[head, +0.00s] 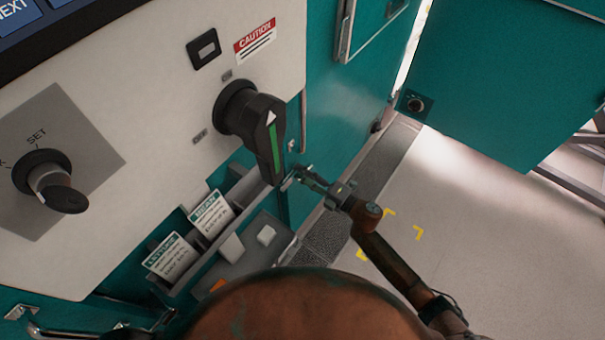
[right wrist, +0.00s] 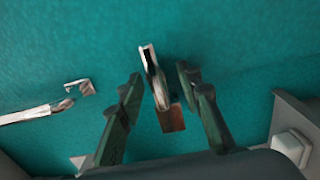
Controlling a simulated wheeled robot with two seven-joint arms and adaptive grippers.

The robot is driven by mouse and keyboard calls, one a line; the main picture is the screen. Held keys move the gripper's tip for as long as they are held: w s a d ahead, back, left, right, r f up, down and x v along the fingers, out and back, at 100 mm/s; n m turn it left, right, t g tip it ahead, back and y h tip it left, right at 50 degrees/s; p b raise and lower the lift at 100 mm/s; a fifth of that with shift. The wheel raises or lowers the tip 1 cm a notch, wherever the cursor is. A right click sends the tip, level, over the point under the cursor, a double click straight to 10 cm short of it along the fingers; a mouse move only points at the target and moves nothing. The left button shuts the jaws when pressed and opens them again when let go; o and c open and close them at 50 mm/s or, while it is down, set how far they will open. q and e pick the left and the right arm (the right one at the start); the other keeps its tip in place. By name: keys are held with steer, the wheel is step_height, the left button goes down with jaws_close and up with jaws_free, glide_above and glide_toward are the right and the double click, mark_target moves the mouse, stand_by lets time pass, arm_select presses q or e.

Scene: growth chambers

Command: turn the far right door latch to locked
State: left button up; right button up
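A small silver latch lever (right wrist: 152,72) with a red-brown end stands out from a teal door surface in the right wrist view. My right gripper (right wrist: 163,95) is open, with one dark finger on each side of the lever. Small gaps show between fingers and lever; I cannot tell if either touches. In the head view my right gripper (head: 300,178) is at the teal front, just right of the big black handle's lower end. The lever is too small there to read clearly. Whether the latch is locked cannot be told.
A black rotary handle with a green stripe (head: 265,135) and a SET knob (head: 50,182) stick out from the white panel. A bin with labels (head: 240,250) sits below. The floor (head: 470,240) is clear.

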steer(key=shift+d, duration=0.15)
steer(key=shift+s+d, duration=0.2)
steer(key=shift+d, duration=0.1)
steer(key=v, duration=1.1)
